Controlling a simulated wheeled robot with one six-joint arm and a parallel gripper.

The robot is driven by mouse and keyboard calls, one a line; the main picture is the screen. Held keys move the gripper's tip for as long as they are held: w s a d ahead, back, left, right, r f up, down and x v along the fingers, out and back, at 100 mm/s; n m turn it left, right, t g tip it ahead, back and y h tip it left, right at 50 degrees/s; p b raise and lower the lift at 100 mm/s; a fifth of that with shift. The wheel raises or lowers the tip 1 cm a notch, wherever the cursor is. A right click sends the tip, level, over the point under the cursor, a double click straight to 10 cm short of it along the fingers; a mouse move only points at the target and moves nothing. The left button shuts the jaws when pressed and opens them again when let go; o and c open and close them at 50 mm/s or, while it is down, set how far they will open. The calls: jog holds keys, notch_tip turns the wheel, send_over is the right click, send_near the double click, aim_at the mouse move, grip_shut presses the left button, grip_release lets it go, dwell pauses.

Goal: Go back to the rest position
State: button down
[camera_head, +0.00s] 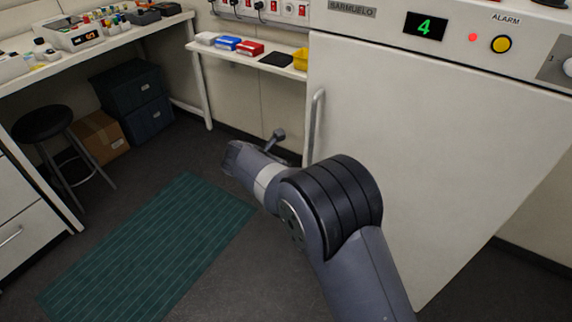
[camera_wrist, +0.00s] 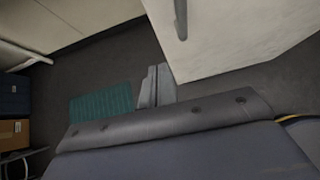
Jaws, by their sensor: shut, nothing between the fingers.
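My gripper (camera_wrist: 156,86) shows in the wrist view as two grey fingers side by side. It is shut and empty, over the dark floor. In the head view my arm reaches up and left from the bottom, in front of the large white cabinet (camera_head: 430,130). The end of the arm is left of the cabinet's vertical door handle (camera_head: 314,125) and apart from it. The cabinet door appears closed. Its display (camera_head: 425,27) reads a green 4.
A green mat (camera_head: 150,250) lies on the floor at the left. A black stool (camera_head: 45,125), a cardboard box (camera_head: 100,137) and dark crates (camera_head: 135,100) stand by the left bench (camera_head: 70,62). A narrow shelf (camera_head: 270,66) holds coloured boxes. The floor around the mat is clear.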

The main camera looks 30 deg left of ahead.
jog(key=shift+s+r, duration=0.25)
jog(key=shift+s, duration=0.05)
jog(key=shift+w+f, duration=0.1)
